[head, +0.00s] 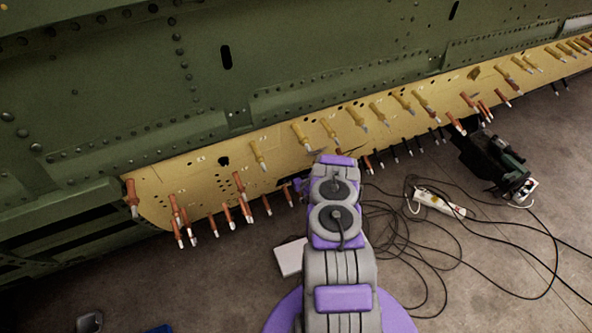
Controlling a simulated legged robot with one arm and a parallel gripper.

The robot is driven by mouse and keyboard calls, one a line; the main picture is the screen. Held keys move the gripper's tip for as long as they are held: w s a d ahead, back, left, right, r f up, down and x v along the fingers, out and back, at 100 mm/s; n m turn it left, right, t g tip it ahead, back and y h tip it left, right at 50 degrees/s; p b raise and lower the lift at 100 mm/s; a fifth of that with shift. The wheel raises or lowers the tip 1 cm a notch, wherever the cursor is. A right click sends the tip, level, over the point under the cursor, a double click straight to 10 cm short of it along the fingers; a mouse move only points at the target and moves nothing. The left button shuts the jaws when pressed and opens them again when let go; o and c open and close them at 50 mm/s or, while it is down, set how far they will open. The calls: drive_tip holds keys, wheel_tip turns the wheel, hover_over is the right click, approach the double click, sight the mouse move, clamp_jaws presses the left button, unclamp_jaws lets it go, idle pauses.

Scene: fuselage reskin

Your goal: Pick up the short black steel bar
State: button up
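My purple and grey arm reaches up from the bottom middle toward the yellow strip along the lower edge of the green fuselage. Its far end hides what lies behind it, and I cannot make out my gripper's fingers. I cannot identify a short black steel bar in this view; it may be hidden behind my arm or too small to tell.
The green fuselage (330,45) fills the top. Several orange and yellow fasteners stick out of the yellow strip (205,170). Black cables, a white power strip (438,203) and a dark machine (495,160) lie on the floor at right. A white box (291,258) is left of my arm.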

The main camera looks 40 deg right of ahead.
drive_tip(key=shift+a, duration=0.2)
drive_tip(key=shift+c, duration=1.4)
drive_tip(key=shift+d, duration=0.35)
drive_tip(key=c, duration=0.6)
drive_tip(key=shift+a, duration=0.1)
drive_tip(key=shift+c, duration=1.4)
drive_tip(key=shift+r, duration=0.1)
